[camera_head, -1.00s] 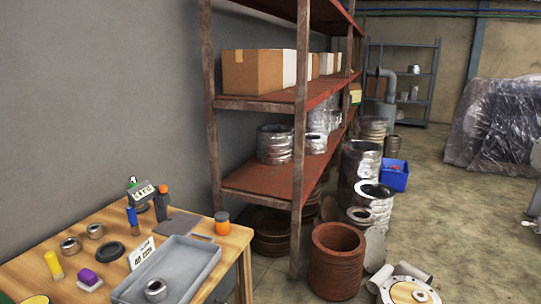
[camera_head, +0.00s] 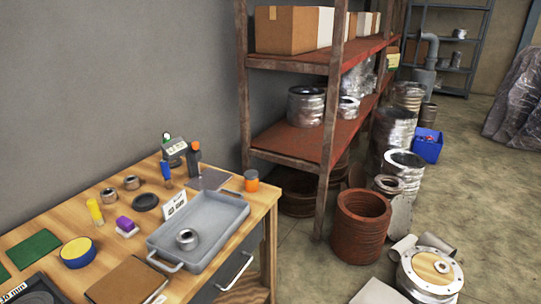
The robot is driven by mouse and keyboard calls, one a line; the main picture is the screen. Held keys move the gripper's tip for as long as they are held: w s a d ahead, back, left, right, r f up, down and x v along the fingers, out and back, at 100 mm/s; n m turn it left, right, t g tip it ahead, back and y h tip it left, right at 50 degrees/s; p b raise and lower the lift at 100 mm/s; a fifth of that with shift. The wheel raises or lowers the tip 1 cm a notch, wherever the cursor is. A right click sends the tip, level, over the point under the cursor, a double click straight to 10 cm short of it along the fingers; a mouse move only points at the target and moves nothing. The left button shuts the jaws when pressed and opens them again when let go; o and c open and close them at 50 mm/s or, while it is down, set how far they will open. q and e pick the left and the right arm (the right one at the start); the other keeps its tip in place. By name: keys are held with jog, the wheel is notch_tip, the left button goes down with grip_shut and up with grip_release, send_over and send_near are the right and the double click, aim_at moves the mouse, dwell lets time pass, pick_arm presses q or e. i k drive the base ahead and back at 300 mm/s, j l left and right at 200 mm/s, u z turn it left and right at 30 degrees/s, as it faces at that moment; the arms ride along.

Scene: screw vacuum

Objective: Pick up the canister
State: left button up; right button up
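A squat, round metal vessel with a bolted pale rim and a tan disc top (camera_head: 432,268) stands on the floor at lower right; it looks most like the canister, but I cannot be sure. Its lower part is close to the bottom edge of the picture. Other round containers that might bear the name are an orange jar (camera_head: 251,181) on the table's back right corner and a small metal cylinder (camera_head: 187,239) in the grey tray (camera_head: 226,225). Neither of my grippers is in view.
A wooden table (camera_head: 262,205) carries small parts, bottles and a brown notebook (camera_head: 127,284). A rusty shelf (camera_head: 300,143) holds boxes and metal cans. A rusty ribbed cylinder (camera_head: 361,214) stands near the vessel. Floor at right is open.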

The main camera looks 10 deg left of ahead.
aim_at(251, 177)
jog(key=i+l+u, duration=0.35)
jog(key=i+l, duration=0.2)
jog(key=i+l+u, duration=0.35)
jog(key=i+l, duration=0.15)
jog(key=l, duration=0.2)
